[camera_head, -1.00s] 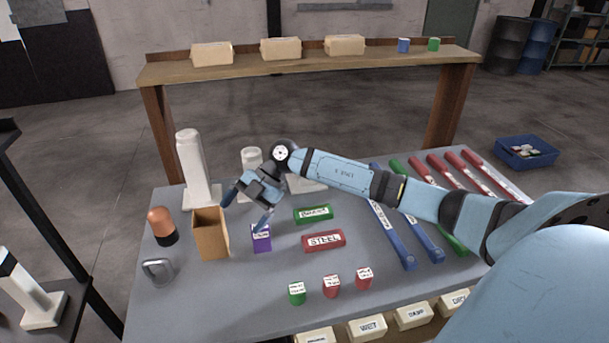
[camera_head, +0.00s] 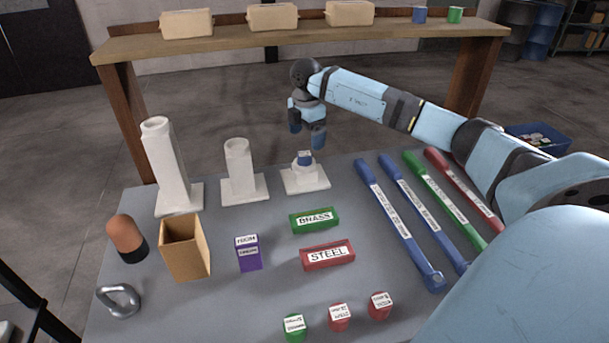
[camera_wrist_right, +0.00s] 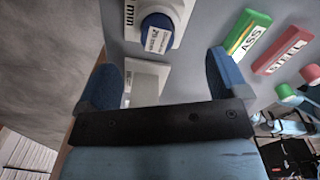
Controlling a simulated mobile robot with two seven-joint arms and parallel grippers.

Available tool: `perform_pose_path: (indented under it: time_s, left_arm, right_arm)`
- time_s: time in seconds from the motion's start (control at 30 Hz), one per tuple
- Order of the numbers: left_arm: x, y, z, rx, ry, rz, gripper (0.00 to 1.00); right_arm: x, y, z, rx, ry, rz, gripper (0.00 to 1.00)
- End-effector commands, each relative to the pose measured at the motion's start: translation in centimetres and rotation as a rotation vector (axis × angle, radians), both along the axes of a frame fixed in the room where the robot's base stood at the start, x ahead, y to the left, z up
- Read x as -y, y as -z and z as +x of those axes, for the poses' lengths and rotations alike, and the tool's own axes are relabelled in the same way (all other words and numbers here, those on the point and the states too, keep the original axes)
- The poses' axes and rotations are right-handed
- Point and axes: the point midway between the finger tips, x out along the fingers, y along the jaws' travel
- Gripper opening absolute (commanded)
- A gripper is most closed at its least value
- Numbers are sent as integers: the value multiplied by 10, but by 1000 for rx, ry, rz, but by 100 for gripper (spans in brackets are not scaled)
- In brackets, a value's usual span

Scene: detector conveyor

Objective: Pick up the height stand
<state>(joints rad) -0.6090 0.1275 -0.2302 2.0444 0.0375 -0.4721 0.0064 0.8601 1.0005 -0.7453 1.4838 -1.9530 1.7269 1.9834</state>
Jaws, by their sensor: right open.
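Three white height stands stand at the back of the grey table: a tall one (camera_head: 168,165), a medium one (camera_head: 239,170) and a short one (camera_head: 305,181). The short stand has a small blue labelled cylinder (camera_head: 305,158) on top. My right gripper (camera_head: 307,139) is open and empty, pointing down just above the short stand, apart from it. In the right wrist view, the blue cylinder (camera_wrist_right: 157,33) and the stand's white base (camera_wrist_right: 130,12) lie beyond the open fingers. My left gripper is out of view.
A green BRASS block (camera_head: 314,220), a red STEEL block (camera_head: 327,256), a purple box (camera_head: 248,254) and an open brown box (camera_head: 186,250) lie in front. Long blue, green and red bars (camera_head: 398,220) lie to the right. A wooden shelf (camera_head: 220,45) stands behind.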

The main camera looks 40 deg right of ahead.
Motion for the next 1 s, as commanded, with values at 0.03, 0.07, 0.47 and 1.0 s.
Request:
perform_pose_path:
  time_s: [0.03, 0.07, 0.47, 1.0]
  left_arm:
    - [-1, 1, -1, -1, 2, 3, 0]
    - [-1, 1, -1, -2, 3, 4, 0]
    - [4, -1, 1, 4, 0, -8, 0]
    - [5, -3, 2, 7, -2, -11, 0]
  right_arm:
    - [0, 10, 0, -2, 0, 1, 93]
    - [0, 15, 0, -3, -1, 1, 93]
    - [-2, 48, 1, -1, -2, 2, 93]
    - [-3, 88, 3, 1, -2, 2, 86]
